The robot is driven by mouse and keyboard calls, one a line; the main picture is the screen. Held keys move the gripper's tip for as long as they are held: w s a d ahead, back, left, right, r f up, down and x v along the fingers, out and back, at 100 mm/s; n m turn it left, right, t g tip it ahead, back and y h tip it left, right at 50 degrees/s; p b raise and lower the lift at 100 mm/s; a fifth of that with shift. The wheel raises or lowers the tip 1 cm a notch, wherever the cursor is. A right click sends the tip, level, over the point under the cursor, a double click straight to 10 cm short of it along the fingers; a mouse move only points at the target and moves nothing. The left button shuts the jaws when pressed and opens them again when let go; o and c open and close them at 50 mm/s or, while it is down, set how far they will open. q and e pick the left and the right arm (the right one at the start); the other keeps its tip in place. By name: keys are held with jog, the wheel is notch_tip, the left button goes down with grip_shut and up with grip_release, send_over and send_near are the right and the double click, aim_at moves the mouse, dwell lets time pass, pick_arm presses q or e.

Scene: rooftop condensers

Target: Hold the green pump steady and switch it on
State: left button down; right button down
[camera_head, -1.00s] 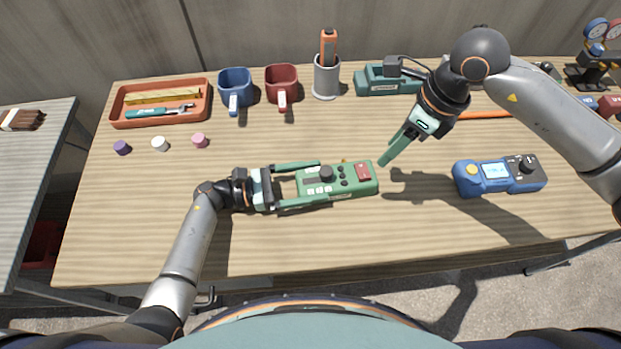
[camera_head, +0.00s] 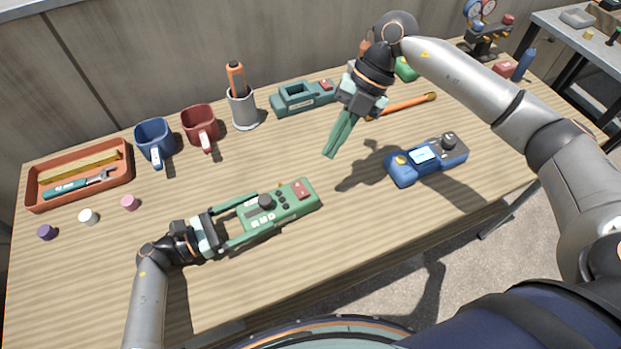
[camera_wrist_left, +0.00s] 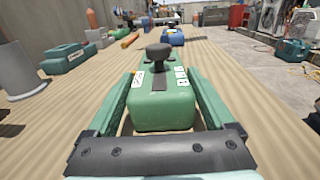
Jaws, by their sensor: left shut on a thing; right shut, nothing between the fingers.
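The green pump (camera_head: 284,207) lies flat on the table, with a black knob, small dark buttons and a red switch at its far right end. It also shows in the left wrist view (camera_wrist_left: 162,108), knob upward. My left gripper (camera_head: 245,216) is shut on the pump's left end, one finger along each side. The fingers flank the pump in the left wrist view. My right gripper (camera_head: 328,155) is shut and empty, pointing down above the table, behind and right of the pump and apart from it. The switch's on or off state cannot be told.
A blue meter (camera_head: 428,160) lies right of the pump. A teal charger-like block (camera_head: 303,98), a grey cup (camera_head: 243,110), red mug (camera_head: 200,126), blue mug (camera_head: 154,143) and orange tray (camera_head: 80,176) stand along the back. The table in front of the pump is clear.

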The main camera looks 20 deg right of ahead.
jog(key=m+y, duration=0.1)
jog(key=m, duration=0.2)
jog(key=w+d+r+m+y, duration=0.1)
jog(key=m, duration=0.3)
jog(key=d+m+y, duration=0.1)
jog(key=m, duration=0.3)
jog(key=shift+w+r+g, duration=0.3)
jog(key=shift+w+r, duration=0.1)
send_over(302, 195)
jog(key=w+d, duration=0.1)
jog(key=d, duration=0.1)
notch_tip(302, 195, down, 8)
jog(key=shift+a+r, duration=0.1)
jog(key=shift+r, duration=0.15)
notch_tip(302, 195, down, 2)
jog(key=shift+s+f, duration=0.1)
jog(key=shift+f, duration=0.65)
jog(key=shift+s+d+f, duration=0.2)
jog(key=shift+f, duration=0.15)
